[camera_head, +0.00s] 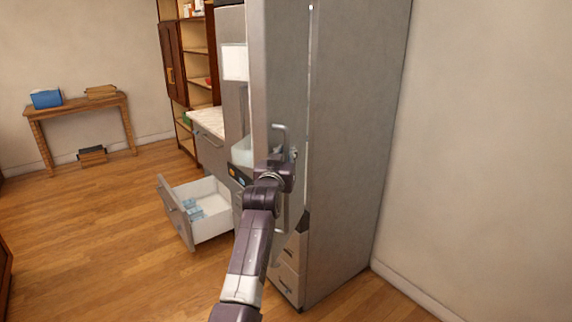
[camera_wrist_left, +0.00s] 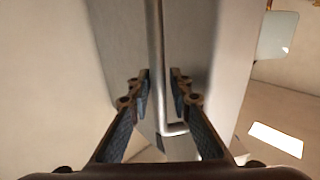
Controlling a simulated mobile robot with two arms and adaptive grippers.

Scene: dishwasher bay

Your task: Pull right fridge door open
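The fridge (camera_head: 358,130) is a tall grey body near the right wall. Its grey door (camera_head: 288,60) stands ajar, with shelf contents showing past its left edge. A vertical metal bar handle (camera_head: 280,130) is on the door's face. My left gripper (camera_head: 286,160) is at the handle, its fingertips partly hidden by the wrist. In the left wrist view, the handle (camera_wrist_left: 156,40) runs between the two fingers of the left gripper (camera_wrist_left: 160,85). The fingers are apart, one on each side of the bar, with small gaps showing. My right gripper is out of view.
A white-lined drawer (camera_head: 210,228) is pulled out left of the fridge, above the wood floor. A counter (camera_head: 210,122) and a tall wooden shelf (camera_head: 172,60) stand behind. Floor (camera_head: 100,240) on the left is clear. A wall (camera_head: 480,150) is at the right.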

